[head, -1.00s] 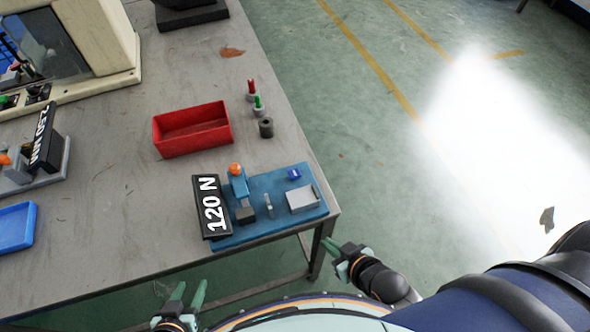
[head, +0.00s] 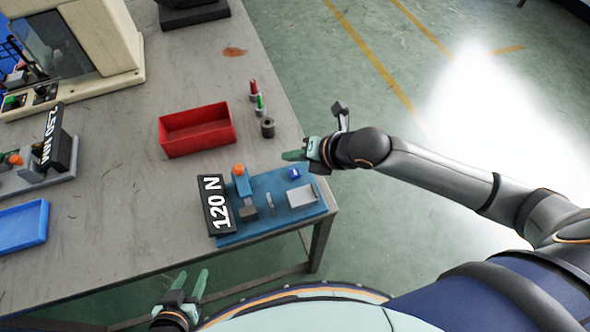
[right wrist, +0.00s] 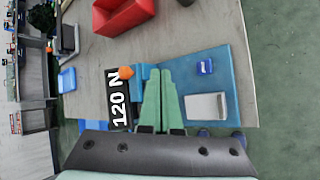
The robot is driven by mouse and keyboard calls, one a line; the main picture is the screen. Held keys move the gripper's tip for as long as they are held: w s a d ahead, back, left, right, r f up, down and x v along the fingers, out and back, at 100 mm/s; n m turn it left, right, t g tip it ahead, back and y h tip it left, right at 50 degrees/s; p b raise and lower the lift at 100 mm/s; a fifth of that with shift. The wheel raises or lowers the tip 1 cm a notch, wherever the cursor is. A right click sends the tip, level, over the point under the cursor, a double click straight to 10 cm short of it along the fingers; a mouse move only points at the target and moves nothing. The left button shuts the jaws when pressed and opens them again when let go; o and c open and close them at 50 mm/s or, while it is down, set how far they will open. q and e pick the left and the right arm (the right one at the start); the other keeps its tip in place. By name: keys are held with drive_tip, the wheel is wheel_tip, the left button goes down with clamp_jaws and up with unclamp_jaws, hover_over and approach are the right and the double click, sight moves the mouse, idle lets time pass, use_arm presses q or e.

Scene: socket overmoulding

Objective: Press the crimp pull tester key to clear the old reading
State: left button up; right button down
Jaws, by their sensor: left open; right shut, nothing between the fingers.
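The crimp pull tester is a blue base (head: 262,222) at the table's front right corner, with a black display (head: 216,206) reading "120 N". A small blue key (head: 295,174) stands on its back right part; it also shows in the right wrist view (right wrist: 205,67). An orange knob (head: 239,170) tops the blue post beside the display. My right gripper (head: 285,156) is shut and empty, above the back edge of the tester, pointing left. In the right wrist view its fingers (right wrist: 158,85) hide the tester's middle. My left gripper (head: 193,282) is open and empty, in front of the table edge.
A red bin (head: 197,130) stands behind the tester. A red and a green pin (head: 260,103) and a dark cylinder (head: 267,127) stand right of it. A blue tray (head: 22,227) and a second gauge (head: 55,140) are at left. Bare tabletop (head: 120,180) lies between.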

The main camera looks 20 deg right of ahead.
drive_tip(key=w+d+n, duration=0.2)
drive_tip(key=shift+r+n, duration=0.25)
drive_tip(key=shift+n, duration=0.15)
drive_tip(key=shift+f, duration=0.1)
drive_tip(key=b, duration=0.6)
hover_over(298, 175)
wheel_tip(298, 175, down, 7)
drive_tip(key=shift+r, duration=0.1)
drive_tip(key=shift+f+b, duration=0.55)
drive_tip(key=shift+f, duration=0.3)
drive_tip(key=shift+f, duration=0.15)
idle(0.8)
drive_tip(key=shift+f, duration=0.3)
